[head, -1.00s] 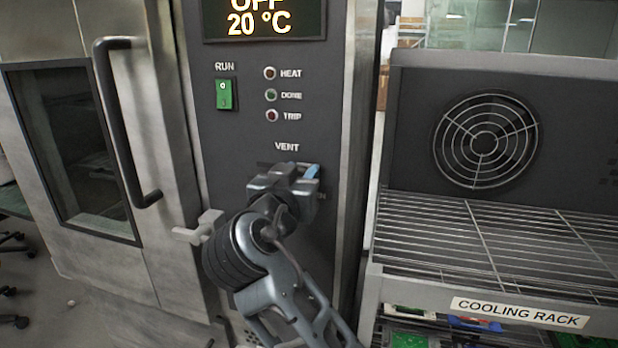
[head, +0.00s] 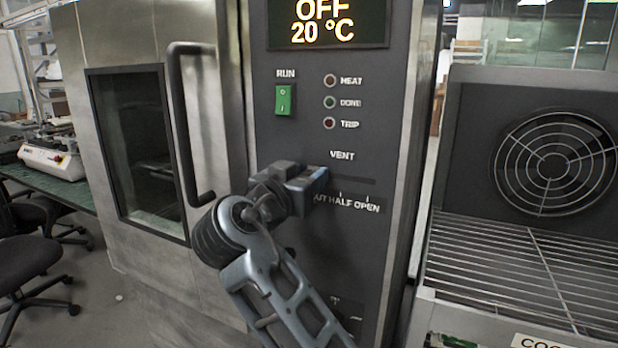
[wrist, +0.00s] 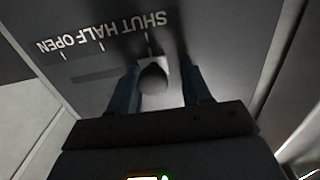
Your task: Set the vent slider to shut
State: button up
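The vent slider's dark rounded knob (wrist: 153,80) shows in the wrist view on a pale plate, in line with the tick under SHUT. The view is upside down, with HALF and OPEN to the left. My gripper (wrist: 160,90) has its two blue fingers apart, one on each side of the knob. The left finger is close to the knob, and a gap shows on the right. I cannot tell whether it touches. In the head view my gripper (head: 317,182) is at the left end of the vent slot (head: 352,180), hiding the knob and part of SHUT.
The oven panel holds a display (head: 325,24) reading OFF 20 °C, a green RUN switch (head: 285,99) and several lamps. The door handle (head: 184,130) stands out left of my gripper. A cooling rack (head: 510,265) stands at the right.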

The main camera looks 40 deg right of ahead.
jog(key=shift+o, duration=0.5)
jog(key=shift+s, duration=0.1)
jog(key=b+v, duration=0.1)
jog(key=v, duration=0.6)
jog(key=shift+a, duration=0.35)
